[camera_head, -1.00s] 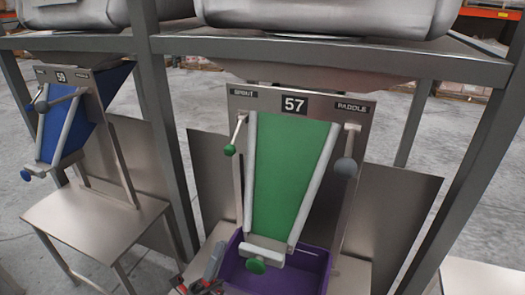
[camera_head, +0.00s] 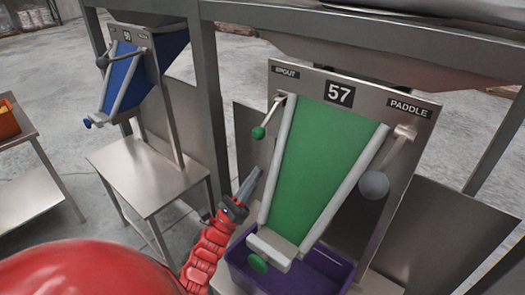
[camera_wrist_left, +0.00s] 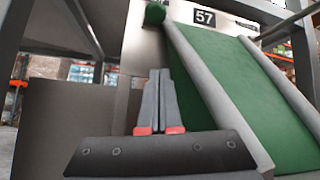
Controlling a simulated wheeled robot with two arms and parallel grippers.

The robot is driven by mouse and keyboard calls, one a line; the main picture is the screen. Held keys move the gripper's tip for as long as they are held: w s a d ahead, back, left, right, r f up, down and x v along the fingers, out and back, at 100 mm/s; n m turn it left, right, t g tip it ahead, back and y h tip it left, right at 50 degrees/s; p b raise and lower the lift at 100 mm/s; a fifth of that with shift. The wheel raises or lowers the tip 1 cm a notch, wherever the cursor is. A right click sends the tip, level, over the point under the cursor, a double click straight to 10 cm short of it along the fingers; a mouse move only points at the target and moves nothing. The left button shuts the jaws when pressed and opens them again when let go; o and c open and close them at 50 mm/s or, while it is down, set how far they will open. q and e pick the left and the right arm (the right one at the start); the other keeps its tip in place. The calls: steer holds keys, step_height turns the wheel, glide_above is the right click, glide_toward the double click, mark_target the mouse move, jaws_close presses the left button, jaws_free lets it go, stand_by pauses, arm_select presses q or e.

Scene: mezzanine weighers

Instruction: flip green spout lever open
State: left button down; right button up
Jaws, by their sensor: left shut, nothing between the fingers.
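The spout lever is a thin metal arm with a green ball knob (camera_head: 258,132), under the "SPOUT" label on the left of panel 57. It hangs down and left from its pivot. My left gripper (camera_head: 256,172) is shut and empty, pointing up beside the green chute's left rail, below the knob and apart from it. In the left wrist view the closed fingers (camera_wrist_left: 158,76) point up, with the green knob (camera_wrist_left: 155,13) beyond them at the top edge. My right gripper is not in view.
The paddle lever with a grey ball (camera_head: 374,185) hangs on the right of the panel. A second green knob (camera_head: 257,263) is at the chute's bottom. A purple bin (camera_head: 318,268) sits below. A blue weigher (camera_head: 143,70) and a frame post (camera_head: 206,100) stand left.

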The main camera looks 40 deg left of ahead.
mark_target(267, 121)
arm_select(q)
steer(key=w+r+p, duration=0.4)
steer(key=r+p, duration=0.2)
steer(key=r, duration=0.2)
steer(key=shift+r, duration=0.2)
steer(key=shift+d, duration=0.1)
steer(key=shift+s+r, duration=0.15)
steer(key=shift+s, duration=0.05)
